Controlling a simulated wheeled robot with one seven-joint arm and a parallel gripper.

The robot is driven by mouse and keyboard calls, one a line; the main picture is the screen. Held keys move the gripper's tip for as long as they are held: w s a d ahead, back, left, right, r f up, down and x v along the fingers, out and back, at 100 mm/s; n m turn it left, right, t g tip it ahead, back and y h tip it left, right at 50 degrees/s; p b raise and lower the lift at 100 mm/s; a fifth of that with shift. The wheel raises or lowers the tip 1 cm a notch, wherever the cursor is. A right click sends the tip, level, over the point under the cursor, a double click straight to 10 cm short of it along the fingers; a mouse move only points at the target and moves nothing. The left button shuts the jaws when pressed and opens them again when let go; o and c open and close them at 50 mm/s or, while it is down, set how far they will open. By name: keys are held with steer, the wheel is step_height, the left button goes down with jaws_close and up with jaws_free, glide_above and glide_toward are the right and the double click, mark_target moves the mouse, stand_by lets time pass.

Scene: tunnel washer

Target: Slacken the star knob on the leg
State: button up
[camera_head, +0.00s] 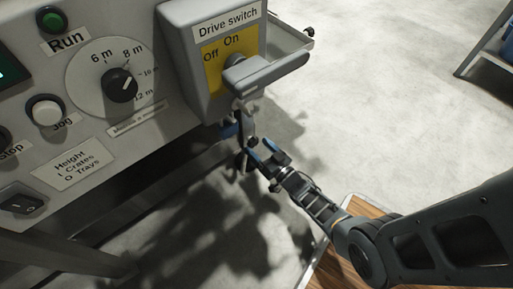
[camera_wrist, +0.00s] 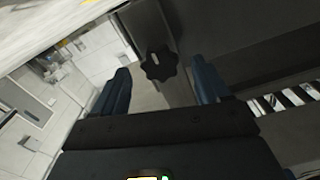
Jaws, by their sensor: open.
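The black star knob (camera_wrist: 159,65) sits on the grey leg (camera_wrist: 149,25) in the wrist view. It has a lobed rim and a pale mark on its face. My gripper (camera_wrist: 161,70) is open, with one blue finger on each side of the knob. Gaps show between the knob and both fingers, so it is not gripped. In the head view my gripper (camera_head: 259,156) is below the drive switch box, where the knob is too small and shaded to make out surely.
The drive switch box (camera_head: 190,55) with its grey handle (camera_head: 262,72) and a metal bracket (camera_head: 285,50) overhang my gripper. The control panel (camera_head: 75,110) is at left. A wooden board (camera_head: 340,265) lies under my arm.

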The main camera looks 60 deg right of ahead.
steer(key=shift+x, duration=0.8)
steer(key=shift+c, duration=0.3)
steer(key=c, duration=1)
